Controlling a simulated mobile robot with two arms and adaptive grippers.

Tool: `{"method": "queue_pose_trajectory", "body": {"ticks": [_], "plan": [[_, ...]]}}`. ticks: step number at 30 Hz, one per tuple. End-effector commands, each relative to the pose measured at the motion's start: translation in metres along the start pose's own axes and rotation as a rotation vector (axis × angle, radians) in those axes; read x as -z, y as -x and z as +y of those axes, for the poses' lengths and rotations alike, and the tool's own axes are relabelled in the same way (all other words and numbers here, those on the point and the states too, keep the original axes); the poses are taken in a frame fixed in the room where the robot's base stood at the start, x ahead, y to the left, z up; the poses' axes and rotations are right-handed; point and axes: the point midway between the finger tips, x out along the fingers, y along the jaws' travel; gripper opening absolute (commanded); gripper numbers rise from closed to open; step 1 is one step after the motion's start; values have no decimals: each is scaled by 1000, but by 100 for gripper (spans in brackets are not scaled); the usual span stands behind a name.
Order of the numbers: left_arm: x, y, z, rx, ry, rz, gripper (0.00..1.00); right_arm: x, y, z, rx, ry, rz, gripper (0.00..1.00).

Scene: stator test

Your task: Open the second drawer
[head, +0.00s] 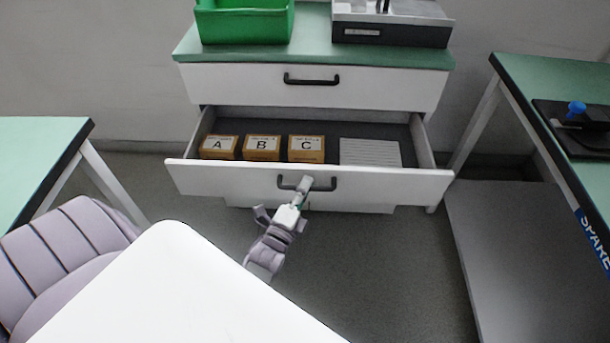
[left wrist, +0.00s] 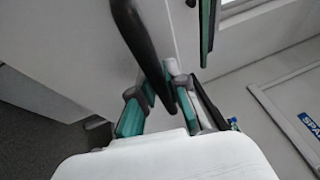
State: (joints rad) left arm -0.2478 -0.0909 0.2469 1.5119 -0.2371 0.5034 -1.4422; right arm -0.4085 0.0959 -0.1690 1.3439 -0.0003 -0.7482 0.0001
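The second drawer (head: 225,183) of the white cabinet is pulled well out, below the shut top drawer (head: 235,84). Its black handle (head: 328,184) also shows in the left wrist view (left wrist: 138,38). My left gripper (head: 304,185) is at the middle of this handle. Part of the handle is hidden by the fingers. My right gripper is not in view.
In the drawer are boxes A (head: 219,147), B (head: 262,148) and C (head: 306,149) and a pale ribbed piece (head: 370,152). A green bin (head: 244,24) and a grey device (head: 392,32) stand on top. Tables (head: 40,150) (head: 545,75) flank the cabinet. A grey panel (head: 515,250) is at right.

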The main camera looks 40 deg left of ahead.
Motion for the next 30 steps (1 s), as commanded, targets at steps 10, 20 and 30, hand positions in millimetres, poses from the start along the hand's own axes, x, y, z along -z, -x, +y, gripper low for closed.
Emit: {"method": "queue_pose_trajectory", "body": {"ticks": [10, 20, 30], "plan": [[0, 0, 0, -1, 0, 0, 40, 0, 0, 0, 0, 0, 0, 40], [0, 28, 1, -5, 0, -1, 40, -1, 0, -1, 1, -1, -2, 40], [0, 73, 1, -2, 0, 0, 40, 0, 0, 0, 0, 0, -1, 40]]}}
